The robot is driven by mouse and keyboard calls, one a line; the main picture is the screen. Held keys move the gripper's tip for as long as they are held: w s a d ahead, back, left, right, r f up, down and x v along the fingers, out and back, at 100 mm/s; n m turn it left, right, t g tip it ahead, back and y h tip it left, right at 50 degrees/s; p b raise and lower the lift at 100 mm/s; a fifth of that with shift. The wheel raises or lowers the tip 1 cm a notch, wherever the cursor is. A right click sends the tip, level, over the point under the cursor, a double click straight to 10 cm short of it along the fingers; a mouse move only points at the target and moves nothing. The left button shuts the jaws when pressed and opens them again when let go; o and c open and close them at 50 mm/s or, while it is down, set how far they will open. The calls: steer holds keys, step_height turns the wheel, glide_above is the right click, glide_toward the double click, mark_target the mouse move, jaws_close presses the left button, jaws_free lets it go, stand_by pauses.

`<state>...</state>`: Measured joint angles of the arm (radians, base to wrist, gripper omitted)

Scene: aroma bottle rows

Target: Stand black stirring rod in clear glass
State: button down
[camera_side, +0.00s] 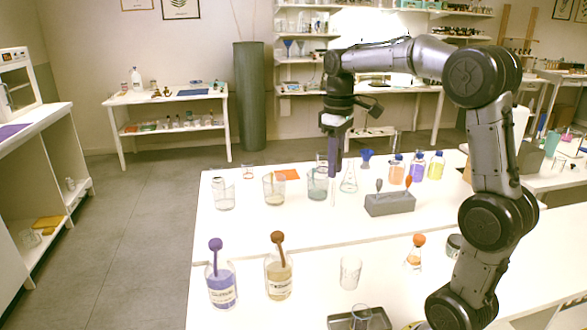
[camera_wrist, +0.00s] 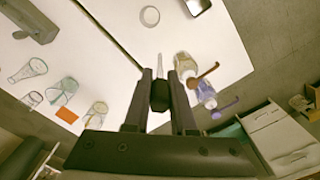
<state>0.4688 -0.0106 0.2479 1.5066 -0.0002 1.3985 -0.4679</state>
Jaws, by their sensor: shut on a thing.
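My gripper (camera_side: 334,172) is shut on the black stirring rod, above the rear white table. In the wrist view my gripper (camera_wrist: 160,88) grips the rod's black head (camera_wrist: 160,97), and its pale, thin shaft (camera_wrist: 160,66) points away. In the side view the shaft (camera_side: 333,192) hangs down, roughly upright. A clear glass (camera_side: 351,272) stands on the front table, apart from the rod. Other see-through glasses stand at the rear left: one (camera_side: 224,196), one (camera_side: 274,189) and a teal-tinted one (camera_side: 317,184). I cannot tell which glass the task means.
A grey rack (camera_side: 390,205) holds rods with grey and orange heads right of my gripper. A conical flask (camera_side: 349,180) stands close by. Purple (camera_side: 221,286) and amber (camera_side: 279,277) bottles with rods stand front left. A dark tray (camera_side: 372,320) lies at the front edge.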

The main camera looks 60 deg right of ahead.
steer(key=s+d, duration=0.3)
steer(key=s, duration=0.2)
step_height(320, 180, down, 26)
steer(key=shift+s+d+r, duration=0.15)
steer(key=shift+d+r, duration=0.05)
steer(key=shift+d, duration=0.05)
stand_by(1.3)
steer(key=c, duration=0.7)
jaws_free()
step_height(320, 180, up, 14)
steer(key=shift+f, duration=0.1)
